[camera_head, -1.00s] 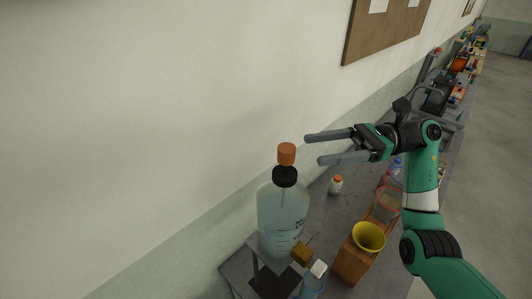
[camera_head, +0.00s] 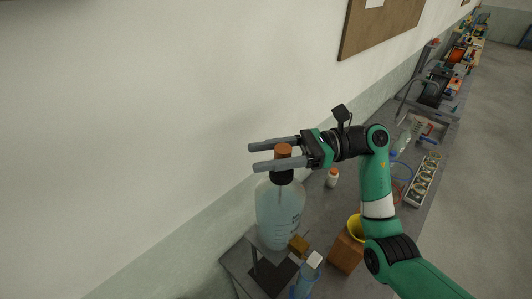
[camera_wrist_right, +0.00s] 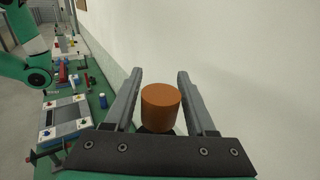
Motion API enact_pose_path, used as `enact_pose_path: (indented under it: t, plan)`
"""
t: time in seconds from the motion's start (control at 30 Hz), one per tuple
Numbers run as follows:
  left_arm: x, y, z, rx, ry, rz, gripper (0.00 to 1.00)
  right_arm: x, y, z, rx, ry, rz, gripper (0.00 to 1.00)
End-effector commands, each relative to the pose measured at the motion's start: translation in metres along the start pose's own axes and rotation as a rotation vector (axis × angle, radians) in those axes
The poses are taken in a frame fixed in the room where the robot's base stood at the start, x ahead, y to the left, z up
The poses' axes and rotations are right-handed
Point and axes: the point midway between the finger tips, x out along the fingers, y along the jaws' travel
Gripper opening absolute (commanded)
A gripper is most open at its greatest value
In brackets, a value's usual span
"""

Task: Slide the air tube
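A large clear bottle (camera_head: 278,215) with pale liquid stands near the wall, with a black stopper (camera_head: 283,177) on top. An orange cylindrical knob (camera_head: 284,151) sits above the stopper; any tube below it is hidden or not distinguishable. My right gripper (camera_head: 252,157) is open at the knob's height, its fingers pointing left past it. In the right wrist view the knob (camera_wrist_right: 161,105) stands between the two spread fingers, with visible gaps on both sides. My left gripper is not in view.
A wooden block with a yellow funnel (camera_head: 355,228) stands right of the bottle, below my right arm. A small white bottle (camera_head: 332,178) stands behind it. A tray (camera_head: 425,180) lies farther right. The wall is close on the left.

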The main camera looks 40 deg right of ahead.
Motion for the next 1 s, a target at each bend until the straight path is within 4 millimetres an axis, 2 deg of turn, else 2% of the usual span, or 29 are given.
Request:
enact_pose_path:
  t: [0.03, 0.2, 0.3, 1.0]
  plan:
    - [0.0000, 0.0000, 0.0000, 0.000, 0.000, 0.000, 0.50, -0.0001, 0.0000, 0.0001, 0.000, 0.000, 0.000, 0.45]
    - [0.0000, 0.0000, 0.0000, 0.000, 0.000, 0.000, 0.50, -0.0003, -0.0001, 0.0002, 0.000, 0.000, 0.000, 0.14]
    - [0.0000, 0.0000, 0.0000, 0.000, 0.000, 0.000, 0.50, -0.0003, -0.0001, 0.0003, 0.000, 0.000, 0.000, 0.00]
    - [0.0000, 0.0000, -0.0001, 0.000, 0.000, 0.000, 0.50, -0.0005, 0.0000, 0.0004, 0.000, 0.000, 0.000, 0.00]
